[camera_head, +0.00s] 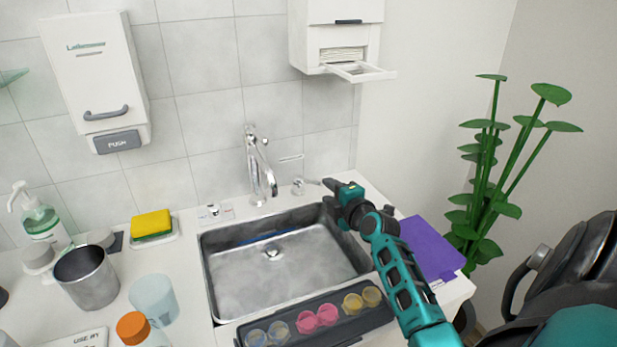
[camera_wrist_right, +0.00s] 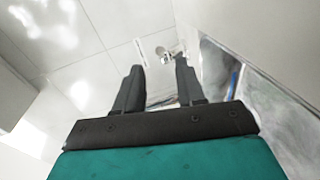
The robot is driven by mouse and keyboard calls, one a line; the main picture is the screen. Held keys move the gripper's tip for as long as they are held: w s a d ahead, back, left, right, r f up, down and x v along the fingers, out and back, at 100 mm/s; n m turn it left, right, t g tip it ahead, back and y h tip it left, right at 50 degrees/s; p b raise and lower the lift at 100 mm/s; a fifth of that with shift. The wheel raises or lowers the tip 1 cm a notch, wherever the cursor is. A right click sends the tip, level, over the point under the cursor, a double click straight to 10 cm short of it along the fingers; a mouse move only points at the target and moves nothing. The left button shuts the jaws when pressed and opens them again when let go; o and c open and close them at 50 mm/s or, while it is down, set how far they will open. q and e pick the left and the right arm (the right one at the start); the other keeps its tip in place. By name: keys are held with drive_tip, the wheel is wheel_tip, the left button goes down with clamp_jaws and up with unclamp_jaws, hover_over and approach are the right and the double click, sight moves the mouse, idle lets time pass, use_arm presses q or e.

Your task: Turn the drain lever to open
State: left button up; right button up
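A small metal lever (camera_head: 300,186) stands on the counter behind the sink's back right corner, with a thin label strip on the wall above it. It looks like the drain lever, but its marking is too small to read. My right gripper (camera_head: 333,191) is just right of it, over the sink's back right corner. In the right wrist view the gripper (camera_wrist_right: 158,68) is open, with nothing between its fingers. A small metal fitting (camera_wrist_right: 179,49) shows beyond the right fingertip, apparently the same lever. My left gripper is out of view.
The metal sink (camera_head: 285,270) has a tall faucet (camera_head: 256,165) behind it. Another small fitting (camera_head: 213,211) sits left of the faucet. A dark tray (camera_head: 285,333) with several coloured cups lies along the front. A purple cloth (camera_head: 430,250) lies right, beside a plant (camera_head: 490,170).

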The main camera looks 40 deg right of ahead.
sight(319, 185)
drive_tip(key=shift+w+f, duration=0.1)
drive_tip(key=shift+w, duration=0.05)
drive_tip(key=shift+b+x, duration=0.4)
drive_tip(key=shift+x, duration=3.2)
clamp_jaws()
